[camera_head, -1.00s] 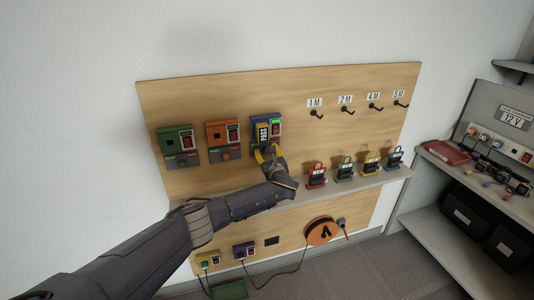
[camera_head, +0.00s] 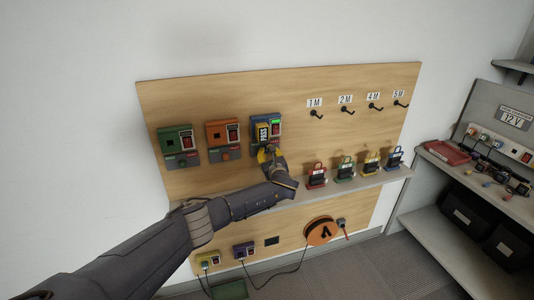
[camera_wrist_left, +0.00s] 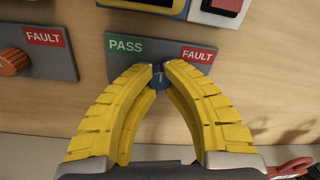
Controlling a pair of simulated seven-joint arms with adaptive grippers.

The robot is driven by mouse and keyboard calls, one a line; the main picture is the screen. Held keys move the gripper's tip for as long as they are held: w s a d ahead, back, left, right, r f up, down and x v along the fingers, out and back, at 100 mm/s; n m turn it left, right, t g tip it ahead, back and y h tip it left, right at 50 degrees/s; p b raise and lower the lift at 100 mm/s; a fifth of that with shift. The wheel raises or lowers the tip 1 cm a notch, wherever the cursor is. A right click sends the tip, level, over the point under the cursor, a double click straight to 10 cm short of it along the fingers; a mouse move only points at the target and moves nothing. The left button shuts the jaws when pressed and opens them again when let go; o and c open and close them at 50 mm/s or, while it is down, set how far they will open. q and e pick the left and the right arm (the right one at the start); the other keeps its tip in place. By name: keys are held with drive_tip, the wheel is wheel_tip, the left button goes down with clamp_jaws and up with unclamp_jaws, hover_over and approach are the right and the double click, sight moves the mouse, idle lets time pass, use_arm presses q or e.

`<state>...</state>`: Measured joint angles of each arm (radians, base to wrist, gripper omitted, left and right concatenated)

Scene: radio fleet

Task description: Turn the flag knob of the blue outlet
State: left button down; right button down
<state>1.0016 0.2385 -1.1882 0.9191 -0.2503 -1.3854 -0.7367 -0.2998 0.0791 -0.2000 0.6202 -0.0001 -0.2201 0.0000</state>
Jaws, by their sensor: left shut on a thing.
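The blue outlet (camera_head: 257,120) is the rightmost of three on the wooden board in the head view, with a "PASS" tag and a lit green spot on it. In the left wrist view its grey plate (camera_wrist_left: 130,68) reads PASS in green on the left and FAULT in red on the right. The small blue flag knob (camera_wrist_left: 159,79) sits between these labels, mostly covered by the fingertips. My left gripper (camera_wrist_left: 160,75), with yellow fingers, is shut on the knob. It also shows in the head view (camera_head: 267,154). My right gripper is not in view.
A green outlet (camera_head: 173,140) and an orange outlet (camera_head: 219,134) are to the left. Red, green, yellow and blue devices stand on the ledge (camera_head: 368,179) to the right. Labelled hooks are above them. An orange reel (camera_head: 319,232) hangs below the ledge.

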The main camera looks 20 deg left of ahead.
use_arm(q)
drive_tip(key=shift+f+n, duration=0.15)
drive_tip(key=shift+n, duration=4.35)
drive_tip(key=c, duration=1.2)
unclamp_jaws()
drive_tip(key=shift+y, duration=0.3)
drive_tip(key=shift+d, duration=0.1)
drive_tip(key=v, duration=1.2)
